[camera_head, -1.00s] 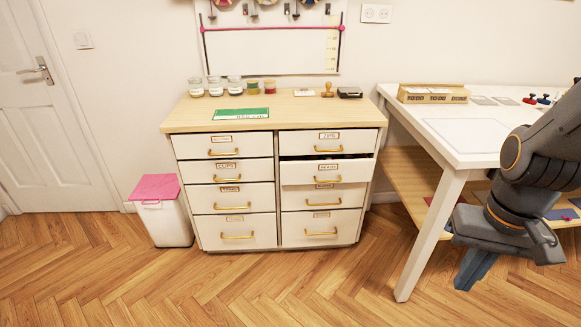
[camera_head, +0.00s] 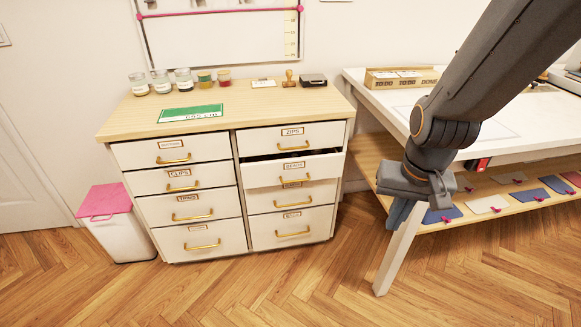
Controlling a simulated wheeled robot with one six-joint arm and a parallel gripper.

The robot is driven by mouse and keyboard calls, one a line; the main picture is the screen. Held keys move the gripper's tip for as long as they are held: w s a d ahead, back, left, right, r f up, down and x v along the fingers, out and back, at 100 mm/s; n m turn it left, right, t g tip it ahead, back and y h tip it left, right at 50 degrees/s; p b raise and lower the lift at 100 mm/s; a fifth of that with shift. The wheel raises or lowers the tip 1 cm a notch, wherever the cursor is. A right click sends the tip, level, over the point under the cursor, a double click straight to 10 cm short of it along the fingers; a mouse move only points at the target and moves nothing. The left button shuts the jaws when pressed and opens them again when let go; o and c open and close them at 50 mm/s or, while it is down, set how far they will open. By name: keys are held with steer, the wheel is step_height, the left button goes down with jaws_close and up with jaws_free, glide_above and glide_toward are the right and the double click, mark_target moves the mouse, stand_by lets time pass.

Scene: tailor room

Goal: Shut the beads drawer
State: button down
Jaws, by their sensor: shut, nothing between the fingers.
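The beads drawer (camera_head: 318,168) is the second one down in the right column of the white cabinet (camera_head: 236,215). It stands partly pulled out, with a dark gap above its front edge. Its front has a small label and a brass handle (camera_head: 294,178). My gripper (camera_head: 392,222) hangs pointing down to the right of the cabinet, in front of the white table's near leg. It is shut and empty, and apart from the drawer.
The drawers around it look closed. Jars, a green card (camera_head: 190,113) and a stamp (camera_head: 290,78) are on the cabinet top. The white table (camera_head: 470,120) stands at right, with a low shelf. A white bin (camera_head: 118,228) with a pink lid is at left. The floor in front is clear.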

steer(key=w+a+f+m+t+b, duration=0.2)
steer(key=w+a+f+t, duration=0.15)
steer(key=w+f, duration=0.4)
steer(key=m+t+y+b, duration=0.5)
steer(key=m+t+b, duration=0.4)
steer(key=m+t, duration=0.25)
glide_toward(286, 161)
steer(key=shift+t, duration=0.3)
steer(key=x, duration=0.4)
steer(key=f+x, duration=0.1)
steer(key=x, duration=0.1)
steer(key=shift+w+a, duration=0.15)
steer(key=shift+w, duration=0.05)
steer(key=shift+b, duration=0.3)
steer(key=b+x, duration=0.2)
steer(key=x, duration=0.2)
steer(key=shift+f, duration=0.1)
steer(key=shift+w+r, duration=0.1)
steer(key=shift+r, duration=0.15)
